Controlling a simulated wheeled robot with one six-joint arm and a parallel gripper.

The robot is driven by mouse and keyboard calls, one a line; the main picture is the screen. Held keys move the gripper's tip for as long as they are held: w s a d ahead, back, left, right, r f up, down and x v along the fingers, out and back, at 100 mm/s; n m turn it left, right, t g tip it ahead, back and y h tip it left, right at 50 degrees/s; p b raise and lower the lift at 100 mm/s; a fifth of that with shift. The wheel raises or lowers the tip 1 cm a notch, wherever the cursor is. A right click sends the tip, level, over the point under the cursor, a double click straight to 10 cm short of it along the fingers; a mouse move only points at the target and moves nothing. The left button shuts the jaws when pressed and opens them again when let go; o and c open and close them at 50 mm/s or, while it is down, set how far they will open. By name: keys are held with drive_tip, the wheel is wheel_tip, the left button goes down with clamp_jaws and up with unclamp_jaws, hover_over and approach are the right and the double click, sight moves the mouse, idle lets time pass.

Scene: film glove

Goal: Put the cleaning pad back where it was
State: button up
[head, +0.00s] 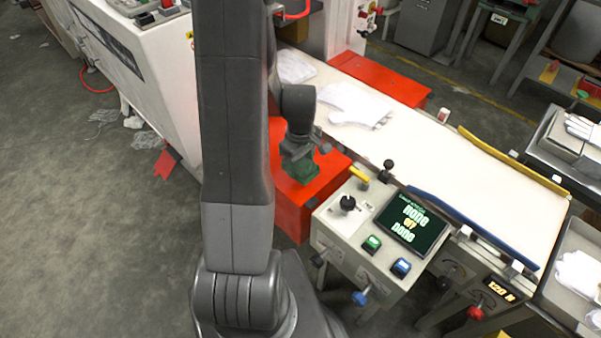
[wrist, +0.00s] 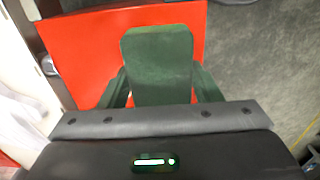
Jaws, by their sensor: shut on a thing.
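A dark green cleaning pad (wrist: 158,65) is held between the fingers of my gripper (wrist: 160,90) in the wrist view. My gripper is shut on it. In the head view the pad (head: 301,169) shows at the end of my gripper (head: 299,155), over the red box-like surface (head: 318,190) beside the conveyor. In the wrist view the red surface (wrist: 75,50) lies beyond the pad. I cannot tell how far the pad is above it.
A white conveyor (head: 440,165) carries white gloves (head: 355,105). A control panel (head: 340,235) with knobs, buttons and a lit screen (head: 412,222) stands close to the right of my gripper. A white machine (head: 140,60) stands at the left. Grey floor is open at the far left.

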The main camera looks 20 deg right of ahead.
sight(300, 173)
drive_tip(key=shift+f, duration=2.4)
drive_tip(key=shift+f, duration=0.2)
drive_tip(key=o, duration=0.9)
drive_tip(key=shift+o, duration=0.2)
drive_tip(key=shift+r, duration=0.1)
wheel_tip(300, 173, up, 12)
drive_tip(key=shift+r+b, duration=0.15)
drive_tip(key=shift+b, duration=0.15)
